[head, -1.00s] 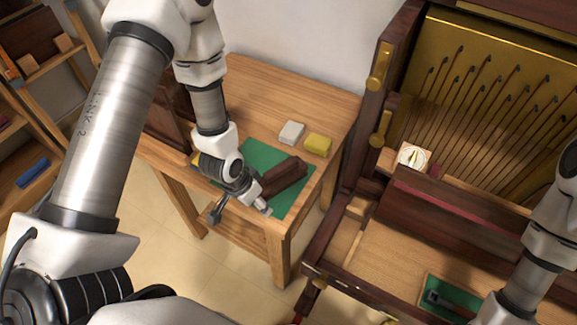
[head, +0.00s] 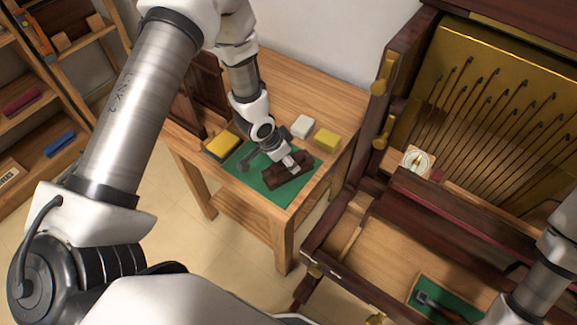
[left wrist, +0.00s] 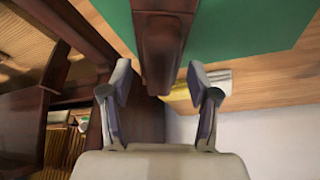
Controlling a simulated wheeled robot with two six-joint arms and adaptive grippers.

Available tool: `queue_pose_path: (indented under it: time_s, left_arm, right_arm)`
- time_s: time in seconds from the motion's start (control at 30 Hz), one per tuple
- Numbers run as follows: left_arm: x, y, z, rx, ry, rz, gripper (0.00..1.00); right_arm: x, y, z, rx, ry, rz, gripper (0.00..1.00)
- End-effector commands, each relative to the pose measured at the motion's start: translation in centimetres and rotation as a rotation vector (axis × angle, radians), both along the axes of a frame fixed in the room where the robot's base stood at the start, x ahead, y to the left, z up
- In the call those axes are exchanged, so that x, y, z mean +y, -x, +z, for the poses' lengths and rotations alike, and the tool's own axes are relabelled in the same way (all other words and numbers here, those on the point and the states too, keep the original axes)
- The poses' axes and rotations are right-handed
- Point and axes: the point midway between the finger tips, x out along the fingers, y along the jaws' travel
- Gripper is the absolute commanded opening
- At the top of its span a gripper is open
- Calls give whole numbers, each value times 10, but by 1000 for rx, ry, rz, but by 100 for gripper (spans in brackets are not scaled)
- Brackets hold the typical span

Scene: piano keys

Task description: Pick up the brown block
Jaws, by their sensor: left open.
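The brown block (head: 284,175) is dark and long, and lies on a green mat (head: 277,202) on the wooden side table. My left gripper (head: 268,164) is open over the mat at the block, partly covering it in the head view. In the left wrist view the brown block (left wrist: 162,45) runs from the top edge down between the two spread fingers of my left gripper (left wrist: 161,82). It appears centred between them, and I see no clear contact. My right arm shows at the right edge of the head view, but its gripper is out of view.
An opened piano (head: 400,240) stands at the right, with a green-lined tray (head: 462,300) holding a dark tool.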

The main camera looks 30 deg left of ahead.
Motion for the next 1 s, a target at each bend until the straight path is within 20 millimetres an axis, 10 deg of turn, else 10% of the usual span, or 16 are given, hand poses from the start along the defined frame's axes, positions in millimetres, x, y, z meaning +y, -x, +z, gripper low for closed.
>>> queue_pose_path:
  time_s: [0.67, 0.87, 1.0]
  left_arm:
    - [0, 0, -5, 0, 0, 0, 60]
    - [0, 0, -5, 0, 0, 0, 0]
    - [0, 0, -5, -1, 1, 0, 0]
  right_arm:
    - [0, 0, -2, 0, 0, 0, 40]
    - [0, 0, -2, 0, 0, 0, 40]
    - [0, 0, -2, 0, 0, 0, 40]
